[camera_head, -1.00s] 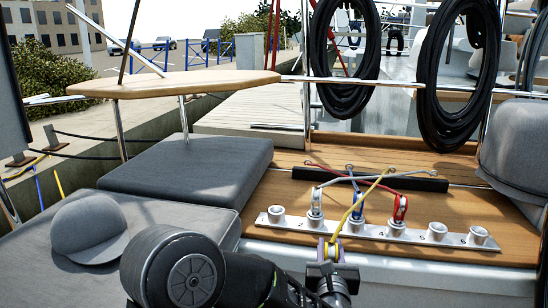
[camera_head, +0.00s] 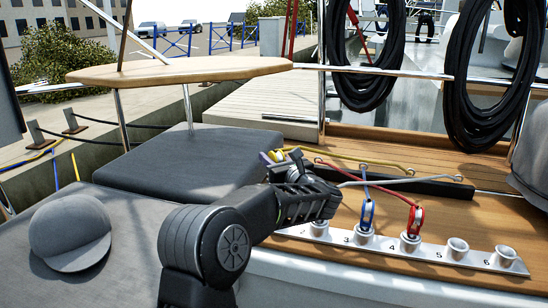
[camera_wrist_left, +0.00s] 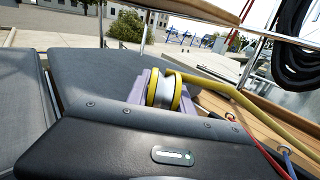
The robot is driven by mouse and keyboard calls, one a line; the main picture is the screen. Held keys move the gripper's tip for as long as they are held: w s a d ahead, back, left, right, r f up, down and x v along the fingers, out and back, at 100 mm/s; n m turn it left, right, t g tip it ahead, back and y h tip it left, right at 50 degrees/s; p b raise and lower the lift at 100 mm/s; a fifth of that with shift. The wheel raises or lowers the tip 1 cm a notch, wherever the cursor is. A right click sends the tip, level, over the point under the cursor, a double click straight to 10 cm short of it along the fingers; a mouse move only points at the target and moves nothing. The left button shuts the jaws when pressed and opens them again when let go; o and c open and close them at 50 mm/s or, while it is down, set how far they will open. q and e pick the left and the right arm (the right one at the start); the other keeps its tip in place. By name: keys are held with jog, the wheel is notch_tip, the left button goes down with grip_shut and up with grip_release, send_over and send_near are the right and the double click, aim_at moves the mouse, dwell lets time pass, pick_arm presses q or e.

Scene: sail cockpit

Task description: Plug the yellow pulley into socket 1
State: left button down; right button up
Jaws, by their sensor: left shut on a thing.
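My left gripper (camera_head: 272,156) is shut on the yellow pulley (camera_head: 277,155), held up above the left part of the socket rail, in front of the grey seat cushion. In the left wrist view the pulley (camera_wrist_left: 164,90), yellow with a pale middle, sits between the purple fingers (camera_wrist_left: 137,88). Its yellow rope runs off to the right. The metal socket rail (camera_head: 427,252) is partly covered by my arm; socket 1 is hidden. The blue pulley (camera_head: 367,213) stands in socket 3 and the red pulley (camera_head: 414,220) in socket 4. My right gripper is not in view.
Sockets 5 (camera_head: 456,250) and 6 (camera_head: 503,256) are empty. A grey cap (camera_head: 70,232) lies on the left cushion. A wooden table (camera_head: 180,70) stands behind my arm. Black rope coils (camera_head: 490,75) hang at the right. Ropes cross the deck behind the rail.

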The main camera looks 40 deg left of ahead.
pick_arm(q)
jog(key=shift+f+b, duration=0.85)
jog(key=shift+f, duration=2)
jog(key=shift+d, duration=0.1)
jog(key=shift+b, duration=0.7)
jog(key=shift+b, duration=0.6)
jog(key=shift+f+b, duration=0.35)
jog(key=shift+f+b, duration=2.15)
jog(key=shift+b, duration=0.45)
